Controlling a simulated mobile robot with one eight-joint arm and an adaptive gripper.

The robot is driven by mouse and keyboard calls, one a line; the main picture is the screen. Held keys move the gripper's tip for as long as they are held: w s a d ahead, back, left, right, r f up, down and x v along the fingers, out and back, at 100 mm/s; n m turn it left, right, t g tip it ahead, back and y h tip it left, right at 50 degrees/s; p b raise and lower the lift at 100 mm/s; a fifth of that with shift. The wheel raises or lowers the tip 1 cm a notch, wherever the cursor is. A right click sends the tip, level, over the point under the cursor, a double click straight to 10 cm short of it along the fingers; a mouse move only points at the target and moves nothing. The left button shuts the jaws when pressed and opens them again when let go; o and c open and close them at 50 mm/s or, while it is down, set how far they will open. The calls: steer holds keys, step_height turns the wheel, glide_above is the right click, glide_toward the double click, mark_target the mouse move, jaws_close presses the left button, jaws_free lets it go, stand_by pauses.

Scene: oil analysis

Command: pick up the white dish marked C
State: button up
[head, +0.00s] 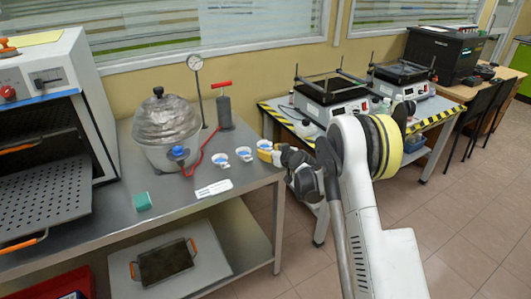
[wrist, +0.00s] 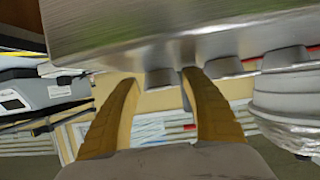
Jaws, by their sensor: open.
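Three small white dishes with blue markings stand in a row on the steel table: a left one (head: 221,160), a middle one (head: 244,154) and a right one (head: 264,144). I cannot read their letters, so I cannot tell which is C. My gripper (head: 266,152) is at the right dish, partly covering it. In the wrist view, which looks upside down, my yellow fingers (wrist: 160,82) are apart, with a dish (wrist: 158,77) seen between their tips. Contact cannot be told. Other dishes (wrist: 223,69) show to the right there.
The steel table (head: 105,225) holds a metal pot (head: 165,125), a red-handled pump (head: 224,108) with a red hose, a gauge on a stand (head: 196,65), a green block (head: 143,201) and a white label (head: 214,189). An oven (head: 45,130) stands left. The table's right edge lies near my gripper.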

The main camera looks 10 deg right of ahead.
steer(key=shift+w, duration=0.1)
steer(key=shift+c, duration=0.4)
jaws_close()
steer(key=shift+r, duration=0.1)
